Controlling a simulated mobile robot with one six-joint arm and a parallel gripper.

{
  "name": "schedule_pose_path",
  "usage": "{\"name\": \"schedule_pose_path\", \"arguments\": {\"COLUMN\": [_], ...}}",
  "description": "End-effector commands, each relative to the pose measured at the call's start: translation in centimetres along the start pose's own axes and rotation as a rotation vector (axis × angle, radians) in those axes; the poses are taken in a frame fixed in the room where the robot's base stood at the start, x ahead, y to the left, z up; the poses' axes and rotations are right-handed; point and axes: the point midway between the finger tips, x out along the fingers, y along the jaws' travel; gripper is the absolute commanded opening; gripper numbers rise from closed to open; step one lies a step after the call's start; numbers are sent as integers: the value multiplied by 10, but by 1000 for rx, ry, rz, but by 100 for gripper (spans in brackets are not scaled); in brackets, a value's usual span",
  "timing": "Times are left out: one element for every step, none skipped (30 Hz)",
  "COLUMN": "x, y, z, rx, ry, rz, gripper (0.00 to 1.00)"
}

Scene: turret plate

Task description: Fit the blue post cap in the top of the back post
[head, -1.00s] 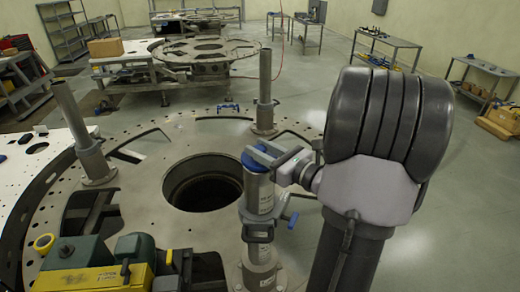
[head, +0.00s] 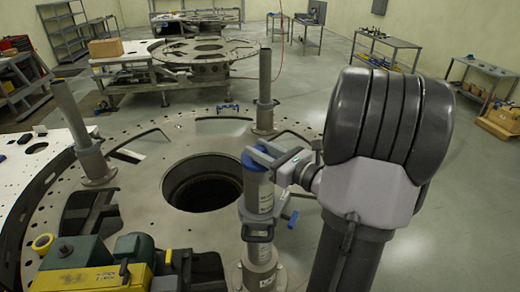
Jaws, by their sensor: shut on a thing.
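The blue post cap (head: 252,161) is at the top of the nearest post (head: 259,198), a grey upright tube on the round plate. My gripper (head: 264,157) is shut on the cap, reaching in from the right. The cap looks level and lines up with the tube; I cannot tell whether it sits in the bore or just above it. The jaws hide part of the cap and rim. Two other posts stand on the plate, one at the left (head: 73,120) and one at the far side (head: 265,88).
A clamp with a blue handle (head: 292,219) is around the nearest post. A large round hole (head: 203,184) opens in the plate (head: 142,200) to its left. A yellow and green machine (head: 95,275) stands at the front left. Open floor lies to the right.

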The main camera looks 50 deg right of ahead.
Motion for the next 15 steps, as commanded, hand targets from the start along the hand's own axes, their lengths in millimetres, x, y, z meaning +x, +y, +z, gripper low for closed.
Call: {"name": "schedule_pose_path", "arguments": {"x": [0, 0, 0, 0, 0, 0, 0, 0, 0, 0, 0, 0, 0, 0, 0], "y": [0, 0, 0, 0, 0, 0, 0, 0, 0, 0, 0, 0, 0, 0, 0], "z": [-2, -2, -3, -4, -4, -5, -6, -6, -6, -6, -6, -6, -6, -6, -6], "rx": [0, 0, 0, 0, 0, 0, 0, 0, 0, 0, 0, 0, 0, 0, 0], "ry": [-1, -1, -1, -1, -1, -1, -1, -1, -1, -1, -1, 0, 0, 0, 0], "rz": [0, 0, 0, 0, 0, 0, 0, 0, 0, 0, 0, 0, 0, 0, 0], "gripper": [0, 0, 0, 0, 0, 0, 0, 0, 33, 39, 41, 41, 41, 41, 41]}}
